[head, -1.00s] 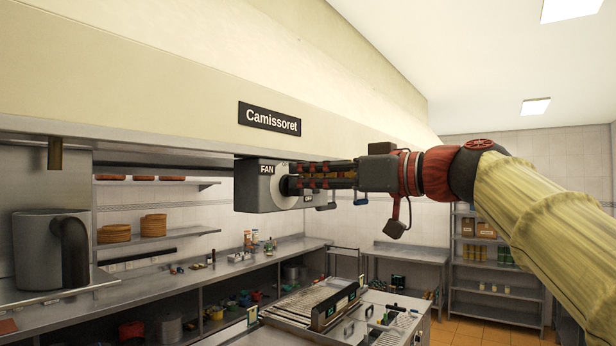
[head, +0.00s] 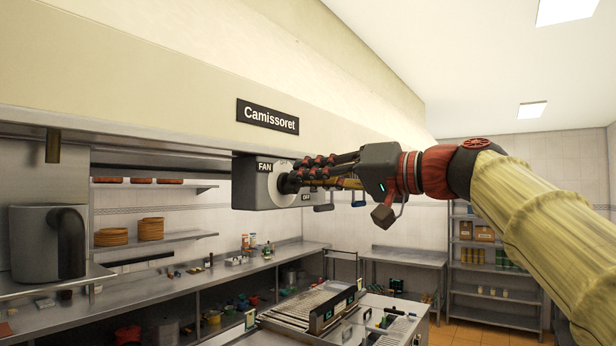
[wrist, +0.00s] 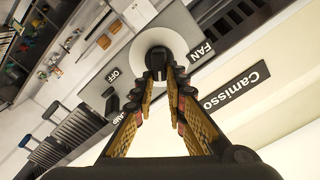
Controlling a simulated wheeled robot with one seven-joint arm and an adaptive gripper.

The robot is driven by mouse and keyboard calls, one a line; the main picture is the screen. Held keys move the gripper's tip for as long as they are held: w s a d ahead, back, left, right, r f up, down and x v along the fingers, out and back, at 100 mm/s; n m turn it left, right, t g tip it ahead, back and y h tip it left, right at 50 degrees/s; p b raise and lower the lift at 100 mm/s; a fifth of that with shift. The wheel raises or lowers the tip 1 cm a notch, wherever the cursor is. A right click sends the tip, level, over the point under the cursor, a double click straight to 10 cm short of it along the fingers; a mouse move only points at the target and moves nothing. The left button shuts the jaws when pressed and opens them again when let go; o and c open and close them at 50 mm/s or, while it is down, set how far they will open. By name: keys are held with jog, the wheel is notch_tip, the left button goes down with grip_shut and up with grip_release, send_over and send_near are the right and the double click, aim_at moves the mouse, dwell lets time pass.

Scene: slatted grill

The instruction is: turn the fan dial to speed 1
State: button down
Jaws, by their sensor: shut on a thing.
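The fan dial is a dark knob (wrist: 158,58) on a white disc (head: 274,180), on the grey control box (head: 246,185) under the hood, beside the FAN label. It also shows in the wrist view, with its white disc (wrist: 172,37) around it. My gripper (head: 292,182) reaches in from the right, its fingers shut on the knob. In the wrist view my two fingertips (wrist: 159,76) close on the knob's near end. The fingers partly hide the disc, and I cannot read the speed marks or the dial's setting.
An OFF label (wrist: 113,74) and a small black switch (wrist: 110,101) sit on the box beside the dial. The Camissoret sign (head: 268,117) is on the hood above. A slatted grill (head: 310,305) and counters lie below. Free air surrounds my arm.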

jog(key=shift+m, duration=0.6)
jog(key=c, duration=1.8)
grip_release()
jog(key=shift+d, duration=0.1)
jog(key=shift+f, duration=0.1)
jog(key=v, duration=1.2)
